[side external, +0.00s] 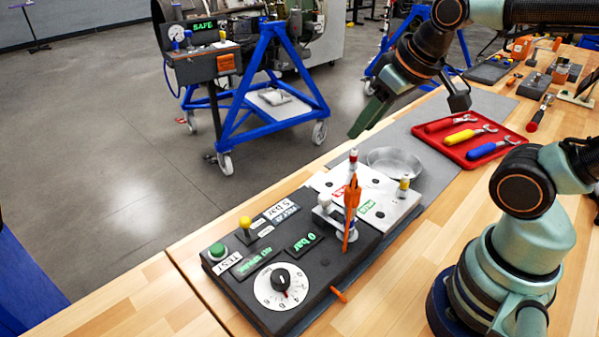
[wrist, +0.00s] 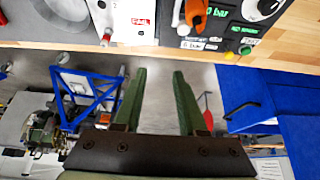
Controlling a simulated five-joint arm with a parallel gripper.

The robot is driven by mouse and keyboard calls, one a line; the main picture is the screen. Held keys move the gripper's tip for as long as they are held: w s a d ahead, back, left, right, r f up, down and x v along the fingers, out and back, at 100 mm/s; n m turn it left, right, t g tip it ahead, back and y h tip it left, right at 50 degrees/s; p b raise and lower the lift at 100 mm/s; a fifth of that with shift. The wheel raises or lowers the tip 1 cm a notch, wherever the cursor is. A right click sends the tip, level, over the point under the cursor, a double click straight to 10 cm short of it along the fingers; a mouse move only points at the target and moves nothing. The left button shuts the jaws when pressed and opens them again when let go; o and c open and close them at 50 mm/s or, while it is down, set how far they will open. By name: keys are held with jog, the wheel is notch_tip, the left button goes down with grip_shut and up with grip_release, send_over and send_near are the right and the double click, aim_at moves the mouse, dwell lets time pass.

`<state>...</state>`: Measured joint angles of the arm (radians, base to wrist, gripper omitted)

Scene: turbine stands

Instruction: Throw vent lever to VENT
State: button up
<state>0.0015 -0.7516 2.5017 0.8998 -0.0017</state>
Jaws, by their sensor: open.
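The black test panel (side external: 300,258) lies on the wooden bench. A small lever with a yellow ball tip (side external: 245,223) stands at its far-left part, beside the green button (side external: 217,250); the small labels near it are too small to read. The yellow tip also shows at the top right of the wrist view (wrist: 245,49). My gripper (side external: 356,132) is above and beyond the panel, right of the lever and well apart from it. In the wrist view my gripper (wrist: 159,72) shows two green fingers spread apart with nothing between them.
An orange handle (side external: 351,205) rises from the valve in the panel's middle. A white plate (side external: 385,190) with red- and yellow-tipped posts, a round metal dish (side external: 397,160) and a red tool tray (side external: 440,125) lie to the right. Blue stands are on the floor beyond the bench.

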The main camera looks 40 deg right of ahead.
grip_shut()
jog(key=w+a+f+n+g, duration=0.1)
jog(key=a+f+n, duration=0.2)
jog(key=n, duration=0.9)
jog(key=w+a+f+n+y, duration=0.1)
jog(key=a+f+n, duration=0.2)
jog(key=a+n, duration=0.6)
jog(key=n, duration=0.4)
jog(key=shift+a+f+g+y, duration=0.25)
jog(key=shift+g+y, duration=0.05)
jog(key=shift+g, duration=0.1)
jog(key=shift+w, duration=0.1)
